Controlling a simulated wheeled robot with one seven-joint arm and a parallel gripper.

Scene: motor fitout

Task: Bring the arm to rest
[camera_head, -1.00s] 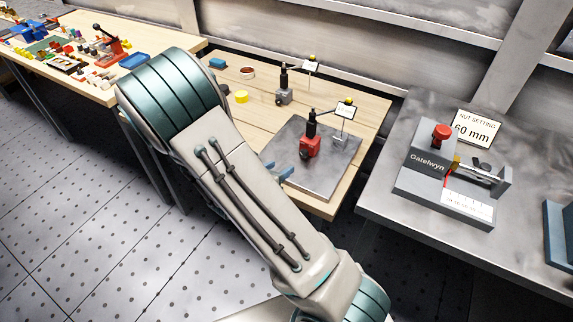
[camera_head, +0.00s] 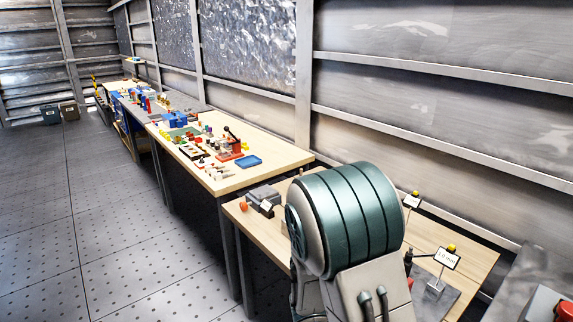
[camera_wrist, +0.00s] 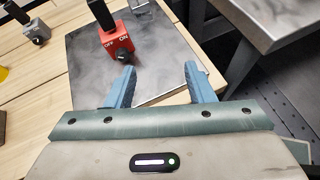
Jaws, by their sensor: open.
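My gripper (camera_wrist: 160,78) shows in the wrist view with its two blue fingers apart and nothing between them. The fingertips are over the near edge of a grey metal plate (camera_wrist: 165,55) on the wooden bench. In the head view my arm (camera_head: 350,225) is bent up over the right-hand bench (camera_head: 455,235), and its big teal joint hides much of the bench top. My gripper is out of sight there.
A red block marked ON and OFF (camera_wrist: 117,46) stands on the plate, just ahead of the left finger. A metal table (camera_wrist: 272,18) lies to the right across a gap. In the head view, a cluttered bench (camera_head: 275,148) stands farther back. The floor at left is clear.

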